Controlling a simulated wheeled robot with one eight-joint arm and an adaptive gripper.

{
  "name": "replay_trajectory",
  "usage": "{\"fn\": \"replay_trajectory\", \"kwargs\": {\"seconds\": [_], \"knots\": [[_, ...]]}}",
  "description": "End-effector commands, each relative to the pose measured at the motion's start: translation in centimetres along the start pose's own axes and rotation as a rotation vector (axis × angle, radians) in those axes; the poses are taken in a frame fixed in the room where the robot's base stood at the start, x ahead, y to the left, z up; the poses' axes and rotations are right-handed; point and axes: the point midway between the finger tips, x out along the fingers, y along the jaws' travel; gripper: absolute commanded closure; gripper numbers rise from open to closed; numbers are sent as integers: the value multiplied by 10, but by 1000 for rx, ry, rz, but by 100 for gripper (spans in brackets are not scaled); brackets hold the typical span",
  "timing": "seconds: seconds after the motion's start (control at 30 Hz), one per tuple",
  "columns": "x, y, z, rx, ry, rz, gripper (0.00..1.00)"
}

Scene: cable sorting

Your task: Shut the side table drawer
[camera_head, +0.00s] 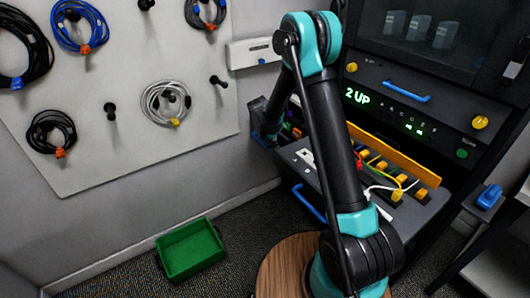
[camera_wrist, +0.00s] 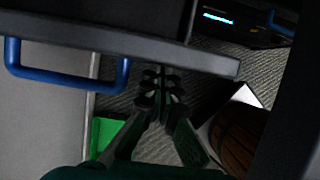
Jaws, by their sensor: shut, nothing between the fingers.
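The side table (camera_head: 433,208) stands below the dark rack, with cables and a power strip on its top. The blue drawer handle (camera_head: 308,203) shows on its front, left of my arm. In the wrist view the same blue handle (camera_wrist: 65,82) hangs from a dark front edge (camera_wrist: 120,40) that crosses the top of the picture. My gripper (camera_wrist: 161,82) is shut and empty, to the right of the handle and apart from it. Its fingers point toward the dark edge; I cannot tell whether they touch it. My arm hides much of the table front, and how far the drawer stands open is unclear.
A green bin (camera_head: 190,249) is on the carpet at left, also in the wrist view (camera_wrist: 103,132). A pegboard (camera_head: 130,60) with coiled cables hangs behind. The rack (camera_head: 425,80) stands behind the table. Carpet between bin and table is free.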

Motion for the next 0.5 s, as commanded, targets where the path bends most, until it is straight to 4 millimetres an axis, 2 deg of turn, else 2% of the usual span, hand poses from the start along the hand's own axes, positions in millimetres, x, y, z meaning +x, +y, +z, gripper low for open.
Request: {"fn": "replay_trajectory", "kwargs": {"seconds": [0.03,0.5], "knots": [[6,-1,16,5,-1,-2,100],[54,-1,136,5,-2,-1,100]]}}
